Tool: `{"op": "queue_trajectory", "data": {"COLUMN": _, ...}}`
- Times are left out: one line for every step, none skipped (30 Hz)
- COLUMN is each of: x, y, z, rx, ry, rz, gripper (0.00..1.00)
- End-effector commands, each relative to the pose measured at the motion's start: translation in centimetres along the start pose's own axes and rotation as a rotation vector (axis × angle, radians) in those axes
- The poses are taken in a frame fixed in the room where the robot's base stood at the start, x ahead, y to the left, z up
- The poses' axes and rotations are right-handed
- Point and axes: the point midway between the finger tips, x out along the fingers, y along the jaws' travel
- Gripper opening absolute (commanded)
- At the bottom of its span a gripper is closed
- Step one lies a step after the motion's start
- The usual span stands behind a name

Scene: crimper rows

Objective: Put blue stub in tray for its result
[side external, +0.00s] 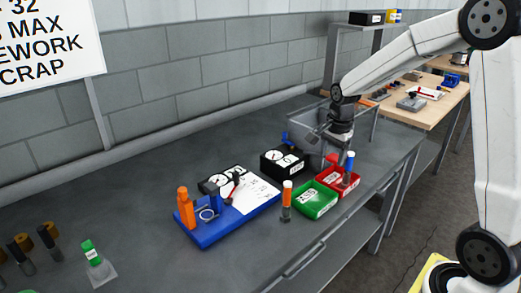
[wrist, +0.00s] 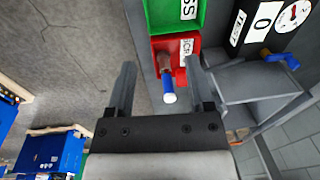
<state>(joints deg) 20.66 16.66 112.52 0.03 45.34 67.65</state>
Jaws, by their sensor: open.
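The blue stub (side external: 349,164) has a blue upper part over a grey-brown lower part. It stands roughly upright in the red tray (side external: 331,187), close to the tray's far end. In the wrist view the stub (wrist: 169,88) shows a pale end, and the red tray (wrist: 188,74) carries a partly visible label starting "SCR". My gripper (wrist: 161,68) is open and empty, its fingers on either side of the stub in that view and not touching it. The green tray (side external: 312,205) sits beside the red one; its label is partly hidden in the wrist view (wrist: 154,14).
An orange-topped stub (side external: 287,196) stands left of the green tray. A black tester box (side external: 270,166) and a grey bin (side external: 368,122) stand behind the trays. A green-topped item (side external: 92,254) stands at front left.

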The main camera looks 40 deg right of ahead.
Motion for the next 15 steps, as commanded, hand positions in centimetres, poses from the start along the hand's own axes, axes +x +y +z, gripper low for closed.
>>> {"op": "queue_trajectory", "data": {"x": 0.2, "y": 0.5, "z": 1.5, "rx": -0.103, "ry": 0.001, "rz": -0.008, "gripper": 0.68}}
{"op": "queue_trajectory", "data": {"x": 0.4, "y": 0.8, "z": 2.2, "rx": -0.166, "ry": 0.002, "rz": -0.015, "gripper": 0.68}}
{"op": "queue_trajectory", "data": {"x": 0.6, "y": 1.2, "z": 3.2, "rx": -0.249, "ry": 0.004, "rz": -0.021, "gripper": 0.68}}
{"op": "queue_trajectory", "data": {"x": 0.7, "y": 1.5, "z": 3.9, "rx": -0.31, "ry": 0.006, "rz": -0.027, "gripper": 0.68}}
{"op": "queue_trajectory", "data": {"x": 0.9, "y": 1.9, "z": 4.6, "rx": -0.372, "ry": 0.007, "rz": -0.032, "gripper": 0.68}}
{"op": "queue_trajectory", "data": {"x": 1.1, "y": 2.4, "z": 5.5, "rx": -0.455, "ry": 0.01, "rz": -0.039, "gripper": 0.68}}
{"op": "queue_trajectory", "data": {"x": 1.2, "y": 2.7, "z": 6.2, "rx": -0.516, "ry": 0.013, "rz": -0.046, "gripper": 0.68}}
{"op": "queue_trajectory", "data": {"x": 1.4, "y": 3.1, "z": 6.9, "rx": -0.579, "ry": 0.015, "rz": -0.051, "gripper": 0.68}}
{"op": "queue_trajectory", "data": {"x": 1.6, "y": 3.7, "z": 7.8, "rx": -0.661, "ry": 0.019, "rz": -0.059, "gripper": 0.68}}
{"op": "queue_trajectory", "data": {"x": 1.7, "y": 4.1, "z": 8.4, "rx": -0.722, "ry": 0.022, "rz": -0.064, "gripper": 0.68}}
{"op": "queue_trajectory", "data": {"x": 1.9, "y": 4.6, "z": 9.0, "rx": -0.784, "ry": 0.025, "rz": -0.069, "gripper": 0.68}}
{"op": "queue_trajectory", "data": {"x": 2.1, "y": 5.2, "z": 9.8, "rx": -0.867, "ry": 0.03, "rz": -0.077, "gripper": 0.68}}
{"op": "queue_trajectory", "data": {"x": 2.2, "y": 5.7, "z": 10.4, "rx": -0.928, "ry": 0.033, "rz": -0.082, "gripper": 0.68}}
{"op": "queue_trajectory", "data": {"x": 2.3, "y": 6.2, "z": 11.0, "rx": -0.989, "ry": 0.038, "rz": -0.088, "gripper": 0.68}}
{"op": "queue_trajectory", "data": {"x": 2.5, "y": 6.9, "z": 11.7, "rx": -1.069, "ry": 0.044, "rz": -0.095, "gripper": 0.68}}
